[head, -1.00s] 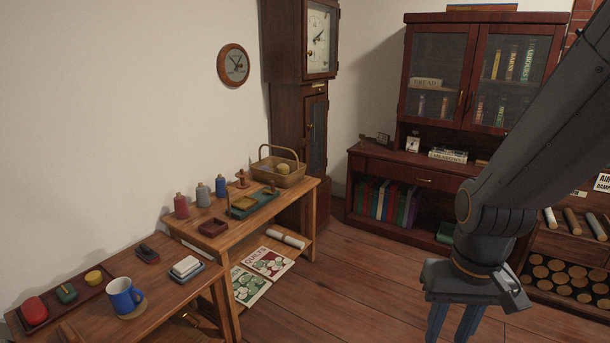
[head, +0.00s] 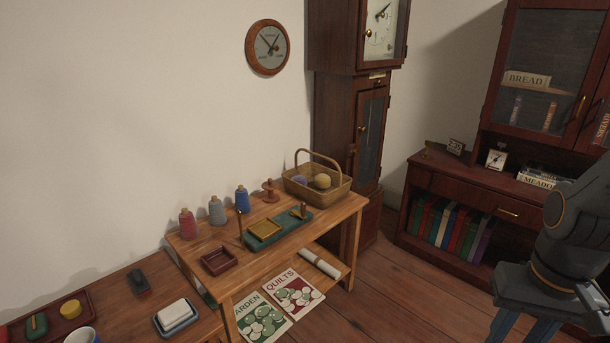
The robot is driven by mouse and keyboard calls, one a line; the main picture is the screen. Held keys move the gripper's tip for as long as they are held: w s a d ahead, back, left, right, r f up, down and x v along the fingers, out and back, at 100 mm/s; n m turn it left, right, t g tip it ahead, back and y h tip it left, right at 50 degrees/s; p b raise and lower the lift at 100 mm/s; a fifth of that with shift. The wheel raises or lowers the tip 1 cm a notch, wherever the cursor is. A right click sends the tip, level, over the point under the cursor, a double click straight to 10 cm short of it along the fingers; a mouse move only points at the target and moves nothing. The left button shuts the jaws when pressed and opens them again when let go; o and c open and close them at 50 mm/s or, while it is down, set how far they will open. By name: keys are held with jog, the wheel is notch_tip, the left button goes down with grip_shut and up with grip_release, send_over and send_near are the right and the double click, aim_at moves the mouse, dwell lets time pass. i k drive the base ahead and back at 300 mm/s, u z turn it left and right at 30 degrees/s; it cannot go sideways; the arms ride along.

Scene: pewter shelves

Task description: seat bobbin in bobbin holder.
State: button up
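A reddish-brown wooden spool (head: 270,192), which looks like the bobbin, stands upright at the back of the small wooden table, left of the basket. A green stand (head: 283,228) with upright pegs and a yellow square dish lies in front of it; it may be the bobbin holder, but I cannot tell for sure. The spool and the stand are apart. My gripper (head: 526,332) is at the bottom right, over the floor and far from the table. Its blue fingers look apart with nothing seen between them; their tips are cut off by the frame.
Red, grey and blue thread cones (head: 216,210) stand along the wall side. A dark red tray (head: 221,261) is at the table's front left, and a wicker basket (head: 318,187) at its far end. A lower table with a soap dish (head: 175,316) adjoins. Floor (head: 400,290) before the table is clear.

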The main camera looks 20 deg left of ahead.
aim_at(264, 229)
jog(key=i, duration=2.75)
jog(key=u, duration=2.25)
jog(key=i, duration=0.3)
jog(key=u, duration=0.3)
